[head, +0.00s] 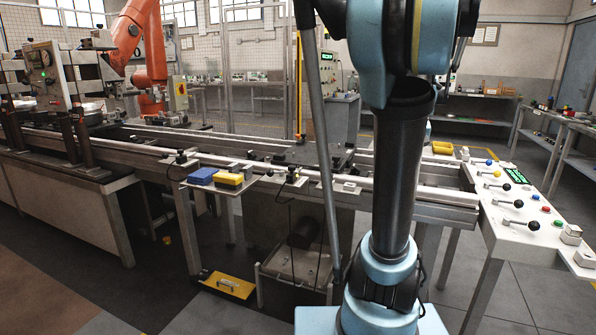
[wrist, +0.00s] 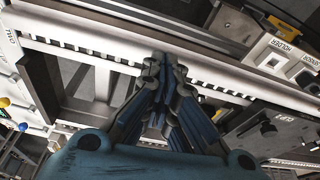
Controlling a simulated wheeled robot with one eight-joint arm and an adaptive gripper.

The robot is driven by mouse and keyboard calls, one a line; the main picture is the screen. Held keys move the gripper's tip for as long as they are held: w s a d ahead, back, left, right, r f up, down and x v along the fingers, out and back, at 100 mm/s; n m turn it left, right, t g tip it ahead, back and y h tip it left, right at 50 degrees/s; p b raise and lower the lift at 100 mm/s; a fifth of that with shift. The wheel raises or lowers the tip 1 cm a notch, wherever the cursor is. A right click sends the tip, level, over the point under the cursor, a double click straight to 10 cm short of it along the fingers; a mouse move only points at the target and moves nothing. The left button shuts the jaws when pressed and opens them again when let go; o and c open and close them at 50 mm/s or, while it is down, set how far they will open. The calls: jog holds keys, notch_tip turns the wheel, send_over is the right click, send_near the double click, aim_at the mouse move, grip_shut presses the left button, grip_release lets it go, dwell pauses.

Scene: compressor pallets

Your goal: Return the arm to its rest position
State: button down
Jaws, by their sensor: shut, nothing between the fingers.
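My arm (head: 403,165) stands in the right half of the head view, with light blue joints and a dark upright link. Its upper part runs out of the top of the frame. My gripper (wrist: 165,68) shows in the wrist view, with its blue-and-black fingers together and nothing between them. The fingertips appear over the light rail (wrist: 100,54) of the conveyor line. I cannot tell the height between them. The gripper cannot be made out in the head view.
A long conveyor line (head: 270,165) crosses the head view. A control panel (head: 520,205) with levers and buttons stands at right. A small shelf holds blue and yellow blocks (head: 229,179). An orange robot arm (head: 137,35) stands at back left. Open floor (head: 95,275) shows at front left.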

jog(key=s+a+f+n, duration=0.3)
jog(key=s+a+f, duration=1.3)
jog(key=s, duration=0.4)
jog(key=shift+a+f+n+y, duration=0.3)
jog(key=shift+a+f+y, duration=0.1)
jog(key=shift+a, duration=0.35)
jog(key=shift+d, duration=0.1)
